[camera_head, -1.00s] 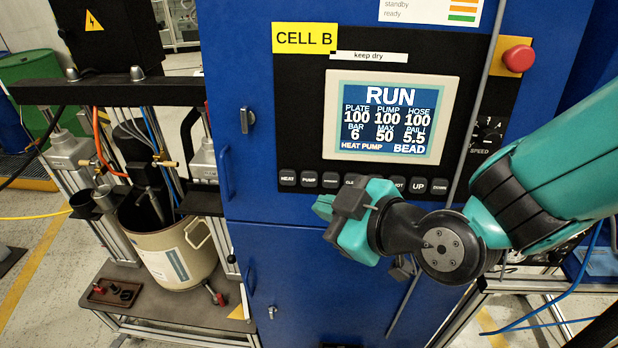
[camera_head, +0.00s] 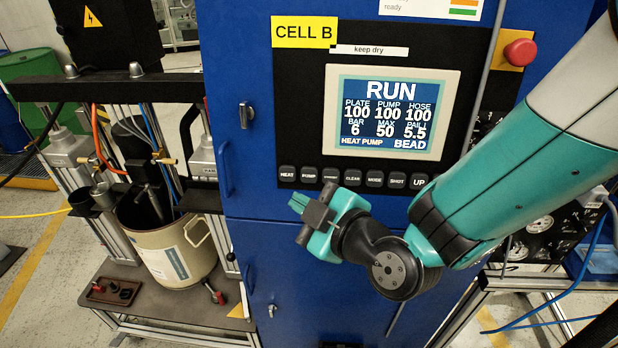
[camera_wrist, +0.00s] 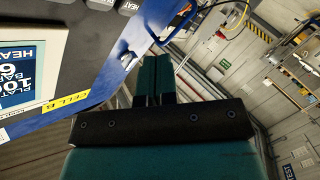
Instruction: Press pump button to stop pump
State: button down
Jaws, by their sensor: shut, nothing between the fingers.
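The black PUMP button (camera_head: 309,174) is in the row under the screen, second from the left, just right of the HEAT button (camera_head: 287,173). The HEAT button also shows at the top of the wrist view (camera_wrist: 130,5). The screen (camera_head: 391,113) reads RUN, with HEAT PUMP at its lower left and BEAD at its lower right. My gripper (camera_head: 297,203) is shut and empty. In the head view its teal fingertips appear just below the HEAT and PUMP buttons. I cannot tell their distance from the panel. The shut fingers also show in the wrist view (camera_wrist: 155,70).
A red stop button (camera_head: 520,51) is at the panel's upper right. A blue door handle (camera_head: 223,168) sticks out left of the panel. A beige drum (camera_head: 178,255) stands in the pump frame at left. A grey hose runs down the panel's right side.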

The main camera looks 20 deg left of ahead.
aim_at(295, 174)
jog(key=shift+w+a+f+b, duration=0.2)
jog(key=shift+w+a, duration=0.05)
jog(key=shift+w, duration=0.7)
jog(key=shift+w+a+f+b, duration=0.15)
jog(key=shift+w+a+b, duration=0.05)
jog(key=shift+w, duration=0.75)
jog(key=shift+w+a+f+b, duration=0.2)
jog(key=shift+w+a, duration=0.05)
jog(key=shift+w, duration=0.7)
jog(key=shift+w, duration=0.1)
jog(key=shift+w+a+b, duration=0.1)
jog(key=shift+w+b, duration=0.2)
jog(key=shift+b, duration=0.2)
jog(key=shift+w+a+f+b, duration=0.1)
jog(key=shift+w+f+b, duration=0.05)
jog(key=shift+w+b, duration=0.25)
jog(key=shift+s, duration=0.1)
dwell(0.5)
jog(key=shift+s+d, duration=0.2)
jog(key=shift+s, duration=0.5)
